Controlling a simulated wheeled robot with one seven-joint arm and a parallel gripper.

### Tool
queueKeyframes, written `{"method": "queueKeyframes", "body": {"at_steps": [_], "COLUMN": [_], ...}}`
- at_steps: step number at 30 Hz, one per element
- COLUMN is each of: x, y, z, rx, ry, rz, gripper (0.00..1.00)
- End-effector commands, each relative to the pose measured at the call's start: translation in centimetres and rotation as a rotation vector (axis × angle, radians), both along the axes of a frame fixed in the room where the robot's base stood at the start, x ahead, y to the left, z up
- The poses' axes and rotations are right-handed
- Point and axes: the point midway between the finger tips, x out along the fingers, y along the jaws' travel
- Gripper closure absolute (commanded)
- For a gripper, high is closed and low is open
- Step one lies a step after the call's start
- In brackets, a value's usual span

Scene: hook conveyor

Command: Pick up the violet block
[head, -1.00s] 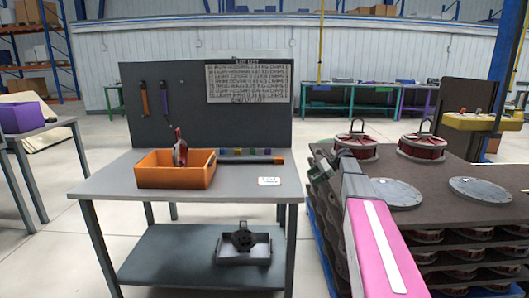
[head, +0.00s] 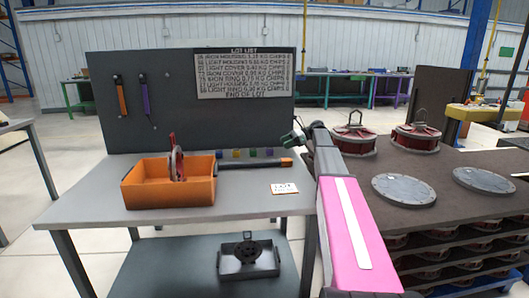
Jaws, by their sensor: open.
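Several small coloured blocks stand in a row at the back of the grey workbench (head: 100,205). The block at the right end of the row looks violet (head: 268,152); the blocks are small, so their hues are hard to tell apart. My gripper (head: 294,136) is at the far end of my pink arm, up and to the right of the row, apart from the blocks. It is open; its fingers are small and partly hidden by my arm link.
An orange bin (head: 168,198) holding a red part stands left of the blocks. A dark bar with an orange end (head: 238,164) lies before the row. A lot card (head: 284,188) lies at front right. A pegboard (head: 170,100) rises behind. Stacked trays (head: 470,215) with housings and covers stand right.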

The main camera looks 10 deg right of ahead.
Motion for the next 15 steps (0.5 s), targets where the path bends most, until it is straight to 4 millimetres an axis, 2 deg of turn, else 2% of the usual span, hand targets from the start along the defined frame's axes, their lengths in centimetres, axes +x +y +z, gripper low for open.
{"method": "queueKeyframes", "body": {"at_steps": [8, 15], "x": [-0.1, 0.1], "y": [3.8, 5.1], "z": [-1.5, -2.1], "rx": [-0.001, -0.001], "ry": [0.0, -0.001], "rz": [0.002, 0.0], "gripper": [0.32, 0.32]}}
